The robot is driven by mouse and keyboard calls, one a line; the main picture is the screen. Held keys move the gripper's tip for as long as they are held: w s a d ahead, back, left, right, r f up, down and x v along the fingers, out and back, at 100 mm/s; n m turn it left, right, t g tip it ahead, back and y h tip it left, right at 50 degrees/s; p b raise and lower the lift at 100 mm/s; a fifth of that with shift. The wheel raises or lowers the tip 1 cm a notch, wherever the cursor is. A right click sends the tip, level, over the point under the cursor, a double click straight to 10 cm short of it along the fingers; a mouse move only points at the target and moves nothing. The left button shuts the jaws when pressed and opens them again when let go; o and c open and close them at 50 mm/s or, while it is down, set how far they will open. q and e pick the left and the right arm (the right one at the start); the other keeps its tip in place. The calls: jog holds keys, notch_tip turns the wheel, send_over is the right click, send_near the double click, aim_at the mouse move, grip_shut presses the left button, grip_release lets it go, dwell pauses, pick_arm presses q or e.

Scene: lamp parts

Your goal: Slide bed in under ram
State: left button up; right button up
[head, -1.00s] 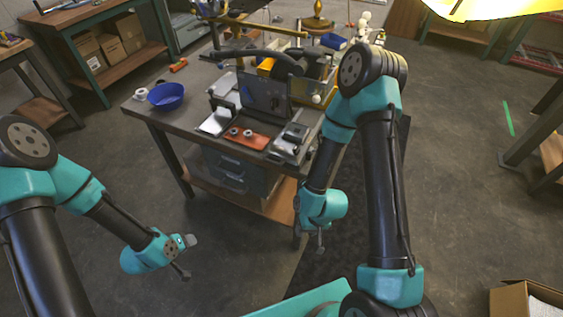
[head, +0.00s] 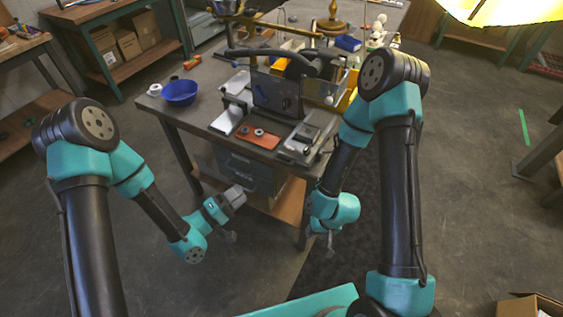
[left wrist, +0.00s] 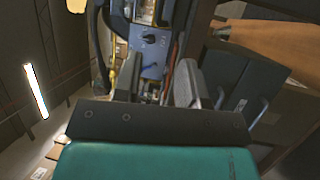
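A press-like fixture with an upright grey panel (head: 278,96) and a black curved handle stands on the workbench. The panel with its knob also shows in the left wrist view (left wrist: 150,45). In front of it lie a pale flat plate (head: 228,120), an orange-red plate (head: 258,137) with small rings on it, and a grey metal fixture (head: 303,145). I cannot tell which parts are the bed and the ram. My left gripper (head: 236,214) is open and empty, below and in front of the bench's front edge. My right gripper (head: 320,240) hangs low in front of the bench's right end, apparently open and empty.
The bench (head: 185,118) carries a blue bowl (head: 180,92), a small white roll (head: 155,89) and yellow bins (head: 290,60) behind the panel. Drawers (head: 248,172) and a wooden shelf (head: 275,207) sit below its top. The floor in front is clear.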

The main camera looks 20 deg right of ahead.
aim_at(280, 162)
pick_arm(q)
jog(key=x, duration=1.7)
jog(key=shift+d, duration=0.25)
grip_shut()
jog(key=shift+w+r, duration=0.1)
jog(key=shift+r, duration=0.05)
